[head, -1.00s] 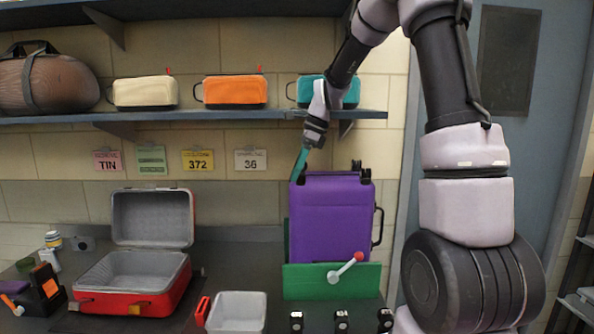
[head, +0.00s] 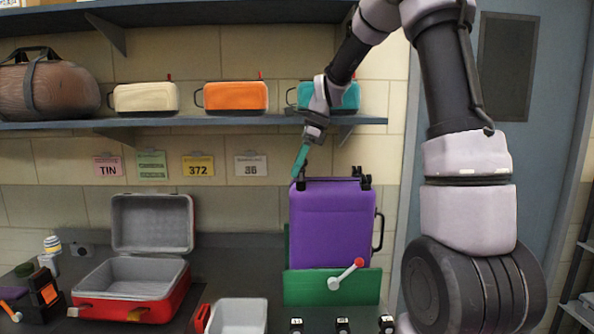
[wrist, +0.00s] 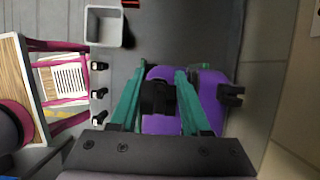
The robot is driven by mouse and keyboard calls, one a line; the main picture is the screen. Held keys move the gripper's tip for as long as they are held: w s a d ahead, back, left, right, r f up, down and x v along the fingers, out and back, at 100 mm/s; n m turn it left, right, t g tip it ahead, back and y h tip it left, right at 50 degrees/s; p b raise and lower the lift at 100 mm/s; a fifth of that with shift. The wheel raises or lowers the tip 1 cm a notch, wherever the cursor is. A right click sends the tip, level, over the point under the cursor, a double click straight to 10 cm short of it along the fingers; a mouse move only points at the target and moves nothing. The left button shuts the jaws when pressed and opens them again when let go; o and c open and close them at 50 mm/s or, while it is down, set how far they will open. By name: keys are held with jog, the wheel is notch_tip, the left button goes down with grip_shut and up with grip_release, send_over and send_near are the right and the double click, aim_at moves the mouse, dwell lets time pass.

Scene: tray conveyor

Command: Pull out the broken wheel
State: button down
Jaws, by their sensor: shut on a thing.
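A purple suitcase (head: 330,228) stands upside down, its wheels on top, behind a green panel (head: 315,290) with a red-knobbed lever (head: 348,274). One pair of black wheels (head: 362,176) sits at its top right corner and also shows in the wrist view (wrist: 231,94). My gripper (head: 297,176), with teal fingers, reaches down to the top left corner. In the wrist view its fingers (wrist: 160,78) are shut on a black wheel (wrist: 158,98) over the purple shell. Whether this wheel is still seated in the suitcase cannot be told.
An open red case (head: 130,308) and a grey bin (head: 238,318) stand left of the suitcase. Several small black pieces (head: 343,325) line the front. A shelf (head: 230,119) with cream, orange and teal cases hangs above, close to my arm.

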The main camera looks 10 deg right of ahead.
aim_at(298, 154)
jog(key=shift+r, duration=1.4)
jog(key=shift+r, duration=0.2)
jog(key=shift+r, duration=1.95)
